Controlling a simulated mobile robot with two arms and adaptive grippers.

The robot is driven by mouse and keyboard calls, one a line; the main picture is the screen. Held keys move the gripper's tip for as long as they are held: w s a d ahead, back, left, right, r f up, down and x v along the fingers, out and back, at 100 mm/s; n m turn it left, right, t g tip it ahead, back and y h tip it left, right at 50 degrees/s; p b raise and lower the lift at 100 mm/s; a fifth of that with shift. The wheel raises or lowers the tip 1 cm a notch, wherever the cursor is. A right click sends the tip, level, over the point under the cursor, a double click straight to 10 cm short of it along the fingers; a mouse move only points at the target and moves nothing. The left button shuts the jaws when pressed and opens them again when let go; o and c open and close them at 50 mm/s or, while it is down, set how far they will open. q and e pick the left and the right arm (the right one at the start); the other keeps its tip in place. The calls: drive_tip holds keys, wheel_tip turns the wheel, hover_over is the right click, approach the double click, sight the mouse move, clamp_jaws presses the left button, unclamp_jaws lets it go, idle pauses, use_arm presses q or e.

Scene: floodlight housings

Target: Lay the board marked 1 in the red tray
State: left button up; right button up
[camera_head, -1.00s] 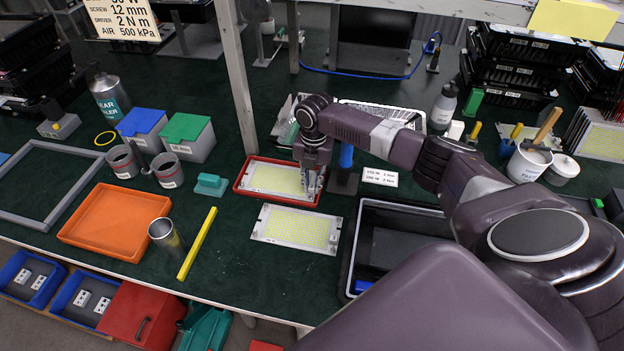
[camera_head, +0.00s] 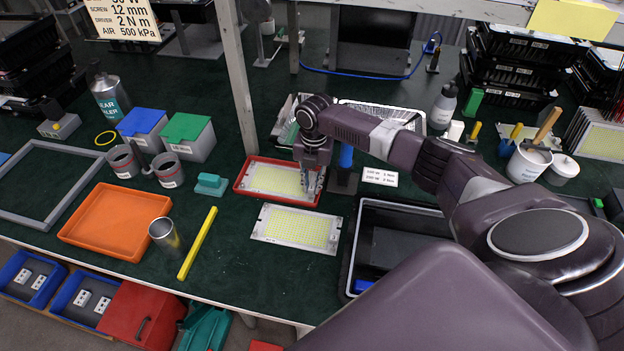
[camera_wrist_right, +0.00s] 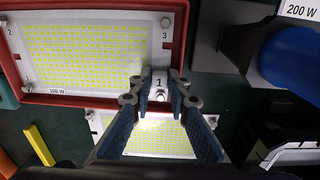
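The red tray (camera_head: 237,187) stands on the green bench, in the middle of the head view. My right gripper (camera_head: 313,192) points down at the tray's right end. Its fingertips (camera_wrist_right: 161,76) are apart, with a gap between them over that corner. A second yellow-grid board (camera_head: 297,228) lies on the bench in front of the tray. My left gripper is out of view.
A black bin (camera_head: 352,250) stands right of the second board. A blue-handled tool (camera_head: 346,158) stands close right of my gripper. An orange tray (camera_head: 118,220), a metal cup (camera_head: 166,236) and a yellow bar (camera_head: 198,243) are at left.

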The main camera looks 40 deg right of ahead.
drive_tip(key=o, duration=0.3)
drive_tip(key=shift+s+d+f, duration=0.1)
drive_tip(key=shift+f, duration=0.15)
drive_tip(key=shift+r, duration=0.2)
wheel_tip(320, 180, up, 12)
